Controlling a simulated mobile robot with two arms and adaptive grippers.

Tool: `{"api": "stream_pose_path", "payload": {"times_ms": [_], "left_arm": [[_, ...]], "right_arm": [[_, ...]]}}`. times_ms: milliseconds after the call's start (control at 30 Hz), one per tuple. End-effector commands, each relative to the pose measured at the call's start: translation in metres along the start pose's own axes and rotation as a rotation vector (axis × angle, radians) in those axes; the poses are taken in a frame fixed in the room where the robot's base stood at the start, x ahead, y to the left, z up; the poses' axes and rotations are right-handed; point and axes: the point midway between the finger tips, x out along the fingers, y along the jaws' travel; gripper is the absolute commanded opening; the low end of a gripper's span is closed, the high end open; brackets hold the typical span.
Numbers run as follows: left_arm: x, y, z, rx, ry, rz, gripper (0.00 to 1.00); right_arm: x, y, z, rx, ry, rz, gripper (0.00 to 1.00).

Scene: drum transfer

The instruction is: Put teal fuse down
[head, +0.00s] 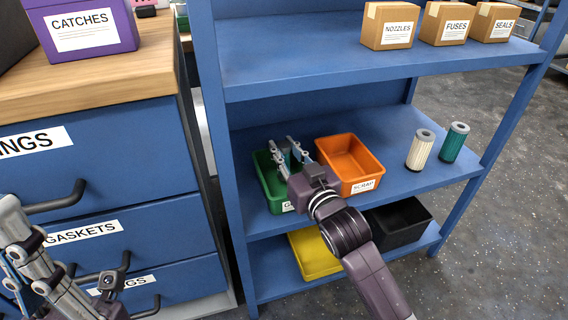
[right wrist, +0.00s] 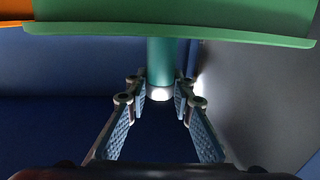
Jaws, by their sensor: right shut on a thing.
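My right gripper (head: 285,156) is at the green bin (head: 265,185) on the middle shelf, its fingers over the bin's opening. It is shut on a teal fuse (right wrist: 162,62), a smooth teal cylinder with a pale end, mostly hidden by the fingers in the head view. In the right wrist view the fuse stands between the fingers, in front of the green bin's wall (right wrist: 180,28). I cannot tell whether the fuse touches the bin. My left gripper (head: 60,275) is at the lower left, by the drawers; its jaw opening is unclear.
An orange scrap bin (head: 366,165) stands right of the green bin. A white filter (head: 420,150) and a teal filter (head: 454,142) stand farther right. Yellow (head: 312,255) and black (head: 405,218) bins are below. Cardboard boxes (head: 445,24) sit on the upper shelf.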

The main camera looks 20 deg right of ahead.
Motion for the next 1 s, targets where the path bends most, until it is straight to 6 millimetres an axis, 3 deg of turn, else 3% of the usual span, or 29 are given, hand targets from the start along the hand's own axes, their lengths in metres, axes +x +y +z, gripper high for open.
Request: {"api": "stream_pose_path", "payload": {"times_ms": [33, 133, 533, 567, 700, 1000], "left_arm": [[-0.01, 0.0, 0.002, 0.0, -0.001, 0.0, 0.0], [-0.013, 0.0, 0.004, 0.002, 0.012, 0.005, 0.0], [-0.01, 0.0, 0.004, 0.002, 0.012, 0.008, 0.0], [-0.01, 0.0, 0.004, 0.002, 0.012, 0.008, 0.0], [-0.01, 0.0, 0.004, 0.002, 0.012, 0.007, 0.0], [-0.01, 0.0, 0.004, 0.002, 0.013, 0.007, 0.0]], "right_arm": [[0.0, 0.0, 0.015, 0.0, -0.002, 0.0, 0.0], [0.0, 0.0, 0.031, -0.001, -0.001, 0.0, 0.0], [0.0, 0.0, 0.035, 0.0, 0.0, 0.0, 0.0], [0.0, 0.0, 0.036, 0.0, -0.002, 0.0, 0.23], [0.0, 0.0, 0.035, 0.0, -0.001, 0.0, 0.38], [0.0, 0.0, 0.034, 0.0, 0.0, 0.0, 0.39]]}}
